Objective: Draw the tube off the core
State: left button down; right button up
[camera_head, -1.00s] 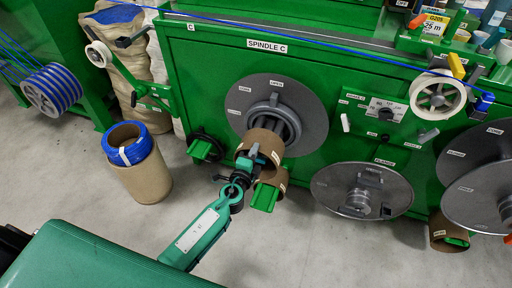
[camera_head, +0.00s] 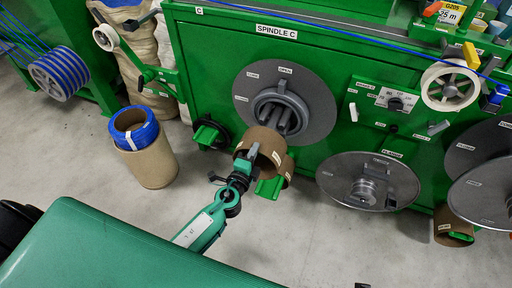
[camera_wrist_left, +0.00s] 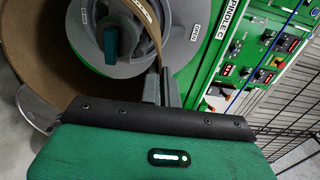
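A brown cardboard tube (camera_head: 269,145) is in front of the grey core (camera_head: 285,115) that juts from the Spindle C flange (camera_head: 316,110). Several grey segments of the core show behind the tube's far end; whether its tip is still inside the tube is hidden. My left gripper (camera_head: 252,158) is at the tube's near rim, on its left side. In the left wrist view the gripper fingers (camera_wrist_left: 161,87) are closed on the tube's thin wall (camera_wrist_left: 147,22), with the grey core and flange beyond. My right gripper is in neither view.
A second grey flange (camera_head: 340,180) is to the right. A brown bin with a blue coil (camera_head: 148,160) stands on the floor at left. Open grey floor lies in front.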

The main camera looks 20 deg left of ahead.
pick_arm(q)
jog(key=shift+s+b, duration=0.5)
jog(key=shift+s, duration=1.85)
jog(key=shift+a+r, duration=0.1)
jog(key=shift+r, duration=0.05)
